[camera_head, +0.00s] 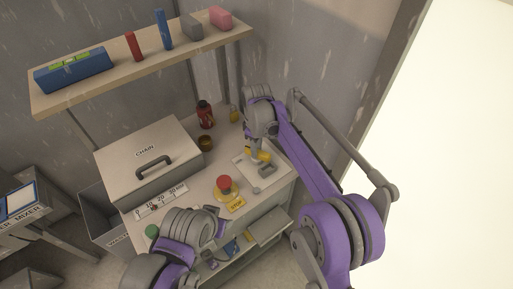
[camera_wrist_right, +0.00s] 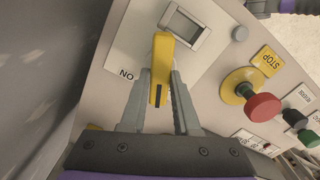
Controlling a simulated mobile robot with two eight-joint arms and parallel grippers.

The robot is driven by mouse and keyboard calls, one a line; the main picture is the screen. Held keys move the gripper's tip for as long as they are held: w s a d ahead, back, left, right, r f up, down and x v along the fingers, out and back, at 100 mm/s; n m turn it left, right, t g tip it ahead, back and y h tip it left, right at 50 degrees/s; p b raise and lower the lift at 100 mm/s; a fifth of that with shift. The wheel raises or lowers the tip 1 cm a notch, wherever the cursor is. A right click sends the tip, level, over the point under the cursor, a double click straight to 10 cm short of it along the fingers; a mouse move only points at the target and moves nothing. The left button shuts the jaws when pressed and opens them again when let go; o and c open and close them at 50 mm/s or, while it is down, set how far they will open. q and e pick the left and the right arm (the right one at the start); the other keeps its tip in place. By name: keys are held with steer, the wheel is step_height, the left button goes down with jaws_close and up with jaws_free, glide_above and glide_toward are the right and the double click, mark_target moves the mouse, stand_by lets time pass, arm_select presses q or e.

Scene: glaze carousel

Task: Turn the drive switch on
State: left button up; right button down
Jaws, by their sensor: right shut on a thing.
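The drive switch shows as a yellow handle (camera_wrist_right: 161,48) on a pale panel (camera_wrist_right: 128,42) in the right wrist view. An ON label (camera_wrist_right: 126,74) is printed on the panel to the left of the handle, and a grey-framed window (camera_wrist_right: 185,26) is at its upper right. My right gripper (camera_wrist_right: 163,82) is shut on the yellow handle, one grey finger on each side. In the head view my right gripper (camera_head: 257,152) is down at the panel on the bench's right part, partly hiding the handle. My left arm is at the lower left; its fingers do not show clearly.
A red stop button (camera_head: 224,183) on a yellow base stands left of the panel. A lidded CHAIN box (camera_head: 147,158) fills the bench's left part. A red bottle (camera_head: 204,114) and a brown cup (camera_head: 205,142) stand behind. A shelf (camera_head: 140,62) spans above.

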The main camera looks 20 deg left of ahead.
steer(key=m, duration=0.5)
steer(key=shift+w, duration=0.1)
stand_by(0.5)
steer(key=c, duration=0.6)
jaws_free()
steer(key=shift+c, duration=0.2)
steer(key=shift+r, duration=0.1)
step_height(320, 180, up, 11)
steer(key=shift+p, duration=0.45)
